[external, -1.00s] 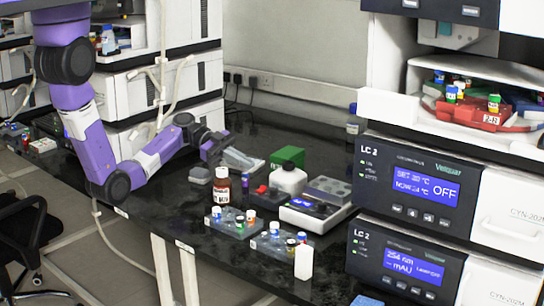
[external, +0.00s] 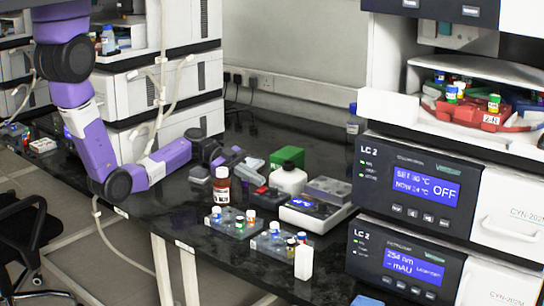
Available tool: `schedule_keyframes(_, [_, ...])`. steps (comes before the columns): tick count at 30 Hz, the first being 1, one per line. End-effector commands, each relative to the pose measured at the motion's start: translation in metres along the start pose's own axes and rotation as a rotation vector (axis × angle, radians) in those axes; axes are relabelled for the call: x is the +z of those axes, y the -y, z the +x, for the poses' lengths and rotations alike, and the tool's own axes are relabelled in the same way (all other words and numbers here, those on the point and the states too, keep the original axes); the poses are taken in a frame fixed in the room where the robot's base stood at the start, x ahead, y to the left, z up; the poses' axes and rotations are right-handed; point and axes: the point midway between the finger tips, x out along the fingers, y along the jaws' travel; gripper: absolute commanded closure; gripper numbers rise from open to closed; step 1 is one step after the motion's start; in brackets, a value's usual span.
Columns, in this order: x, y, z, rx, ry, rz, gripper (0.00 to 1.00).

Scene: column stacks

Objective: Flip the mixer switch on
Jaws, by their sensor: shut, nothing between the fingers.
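A small dark box with a red part on top (external: 262,190) stands on the black bench, just right of the brown bottle; it may be the mixer, but its switch is too small to make out. A white device with a blue display (external: 310,213) sits to its right, and I cannot tell whether that is the mixer instead. My gripper (external: 233,161) is at the end of the purple arm, low over the bench behind the brown bottle. It is shut and empty, up and left of the dark box. Its fingertips are small and partly blend with grey items behind.
A white jug (external: 288,180), a green box (external: 287,157) and vial racks (external: 231,223) crowd the bench. Instrument stacks rise on both sides. The back of the bench is clearer.

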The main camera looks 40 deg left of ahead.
Motion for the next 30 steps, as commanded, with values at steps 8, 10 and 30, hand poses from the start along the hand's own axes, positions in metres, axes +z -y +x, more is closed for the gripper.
schedule_keyframes(8, [0.010,0.002,0.003,0.027,0.000,-0.102,1.00])
schedule_keyframes(10, [0.012,0.003,0.003,0.039,0.001,-0.145,1.00])
schedule_keyframes(30, [-0.026,0.025,-0.026,0.031,-0.004,-0.149,1.00])
